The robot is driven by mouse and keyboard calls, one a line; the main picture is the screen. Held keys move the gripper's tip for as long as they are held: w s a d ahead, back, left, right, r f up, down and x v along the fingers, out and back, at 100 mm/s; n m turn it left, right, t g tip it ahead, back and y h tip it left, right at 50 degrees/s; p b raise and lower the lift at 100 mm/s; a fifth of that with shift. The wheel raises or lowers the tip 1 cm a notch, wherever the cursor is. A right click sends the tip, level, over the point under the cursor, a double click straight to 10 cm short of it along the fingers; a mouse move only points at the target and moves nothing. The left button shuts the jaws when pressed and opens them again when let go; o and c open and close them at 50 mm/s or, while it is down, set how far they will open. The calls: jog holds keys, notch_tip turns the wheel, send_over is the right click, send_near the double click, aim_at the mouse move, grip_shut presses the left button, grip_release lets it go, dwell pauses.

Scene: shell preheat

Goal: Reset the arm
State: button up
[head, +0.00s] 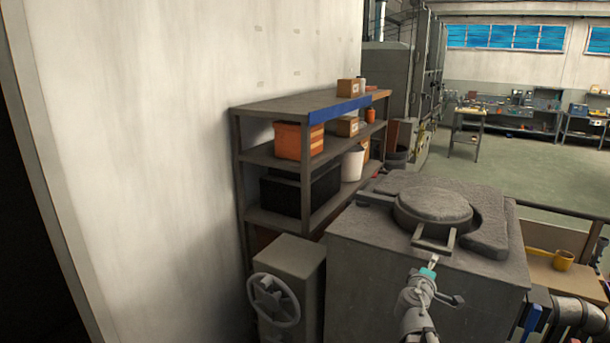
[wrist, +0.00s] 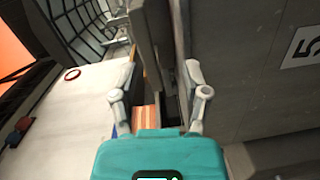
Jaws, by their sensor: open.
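My gripper (wrist: 160,95) is open in the wrist view, with its two pale fingers spread apart and nothing held between them. In the head view my arm rises from the bottom edge, right of centre, and my gripper (head: 435,260) shows small beyond its teal part. There it overlaps the front of a large grey box-shaped unit (head: 375,265) with a round lid (head: 434,206) on top. A two-pronged bracket (head: 437,240) juts from the lid just above the gripper in the picture. I cannot tell whether the gripper touches it.
A shelf rack (head: 270,155) with an orange bin (head: 292,140) and boxes stands against the pale wall at left. A grey cabinet with a handwheel (head: 274,300) stands beside the unit. Open floor (head: 500,185) lies behind.

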jog(key=s+a+f+m+g+y+b, duration=0.1)
jog(key=s+a+f+m+g+y, duration=0.2)
jog(key=s+a+f+m+g, duration=0.45)
jog(key=s+a+f+m+g+y+b, duration=0.1)
jog(key=s+a+f+m+g+y, duration=0.2)
jog(key=f, duration=0.7)
jog(key=s+a+f+n+g+y, duration=0.1)
jog(key=s+a+f+g+y, duration=0.1)
jog(key=a, duration=0.7)
jog(key=s+g+y, duration=0.1)
jog(key=s+y, duration=0.1)
jog(key=s, duration=0.1)
jog(key=shift+s, duration=0.3)
jog(key=shift+g, duration=0.25)
